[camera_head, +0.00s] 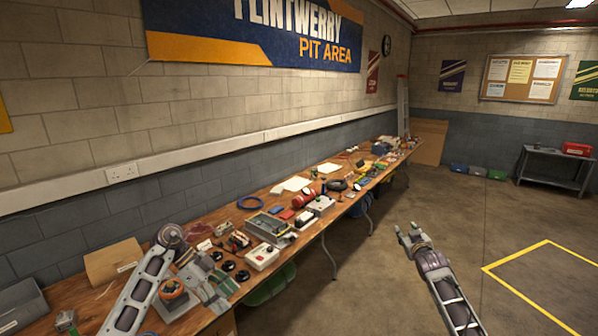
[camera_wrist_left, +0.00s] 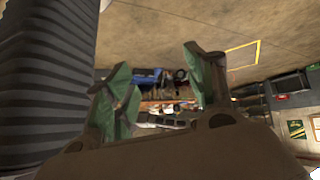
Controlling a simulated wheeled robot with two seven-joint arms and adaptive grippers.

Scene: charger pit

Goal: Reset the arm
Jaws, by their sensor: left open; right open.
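My left arm comes in from the lower left over the near end of the workbench (camera_head: 92,300), bent at its elbow. My left gripper (camera_head: 222,287) hangs low over the near part of the bench; I cannot tell whether it touches anything. In the left wrist view my left gripper (camera_wrist_left: 160,75) has its two greenish fingers spread apart, with nothing between them. My right gripper (camera_head: 403,233) is over the open floor to the right of the bench, its short fingers apart and empty. The right arm reaches up from the lower right.
The bench runs along the left wall, crowded with parts: a white-and-grey box (camera_head: 262,257), a red cylinder (camera_head: 304,197), black round pieces (camera_head: 228,266). A cardboard piece (camera_head: 113,261) and grey bin (camera_head: 20,305) stand near left. Floor (camera_head: 480,215) at right is clear, with yellow lines (camera_head: 520,257).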

